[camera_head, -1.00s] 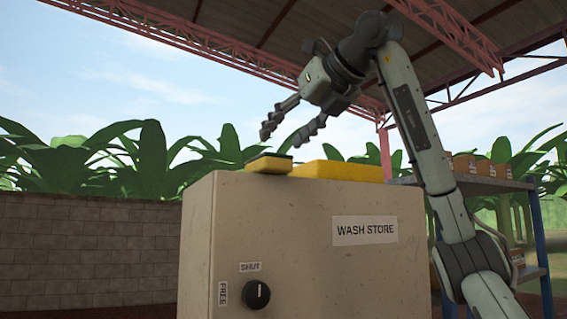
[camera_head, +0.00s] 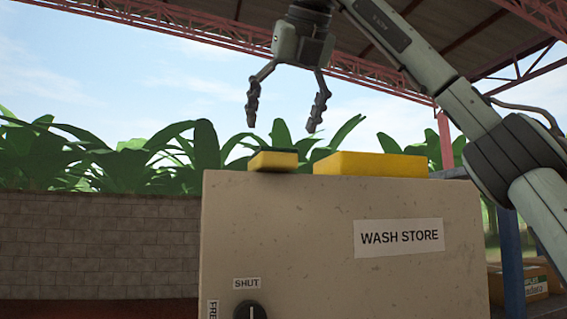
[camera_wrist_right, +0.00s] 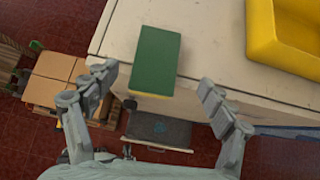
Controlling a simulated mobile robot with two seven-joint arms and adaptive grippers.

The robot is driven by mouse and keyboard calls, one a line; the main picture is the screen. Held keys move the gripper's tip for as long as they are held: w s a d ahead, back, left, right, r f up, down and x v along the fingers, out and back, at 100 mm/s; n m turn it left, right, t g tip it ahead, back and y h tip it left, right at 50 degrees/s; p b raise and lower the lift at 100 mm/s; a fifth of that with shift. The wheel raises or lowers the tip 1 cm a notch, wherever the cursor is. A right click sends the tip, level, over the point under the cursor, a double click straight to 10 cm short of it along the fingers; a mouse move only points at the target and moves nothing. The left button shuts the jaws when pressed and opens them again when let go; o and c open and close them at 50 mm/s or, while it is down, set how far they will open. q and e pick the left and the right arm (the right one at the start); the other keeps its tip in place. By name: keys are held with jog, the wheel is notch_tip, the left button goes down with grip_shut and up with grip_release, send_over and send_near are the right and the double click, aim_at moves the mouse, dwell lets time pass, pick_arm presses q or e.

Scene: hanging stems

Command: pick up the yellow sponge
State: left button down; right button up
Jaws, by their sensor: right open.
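The yellow sponge (camera_head: 273,161) lies on top of the beige wash store cabinet (camera_head: 290,230), near its left end. In the right wrist view its top is a green layer (camera_wrist_right: 156,60), with a strip of yellow at the near end. My right gripper (camera_head: 284,110) is open and empty, pointing down above the sponge and apart from it. In the right wrist view the open fingers (camera_wrist_right: 165,95) stand to either side of the sponge's near end. My left gripper is not in view.
A larger yellow tray (camera_head: 369,164) stands on the cabinet right of the sponge; the wrist view shows it hollow (camera_wrist_right: 262,30). The cabinet front has a dark knob (camera_head: 249,311). Cardboard boxes (camera_wrist_right: 50,77) are low at the left in the wrist view.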

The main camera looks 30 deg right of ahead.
aim_at(272, 154)
jog(key=x, duration=0.4)
jog(key=shift+w+a+f, duration=0.15)
jog(key=shift+w+f, duration=0.15)
jog(key=shift+x, duration=1.1)
jog(key=shift+w+f, duration=0.25)
jog(key=shift+w, duration=0.05)
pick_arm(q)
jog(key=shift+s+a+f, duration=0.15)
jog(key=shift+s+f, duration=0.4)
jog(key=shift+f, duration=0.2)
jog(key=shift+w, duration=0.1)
pick_arm(e)
jog(key=shift+c, duration=0.3)
jog(key=c, duration=1.1)
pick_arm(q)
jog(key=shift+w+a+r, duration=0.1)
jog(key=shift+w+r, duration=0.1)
pick_arm(e)
jog(key=shift+r, duration=0.15)
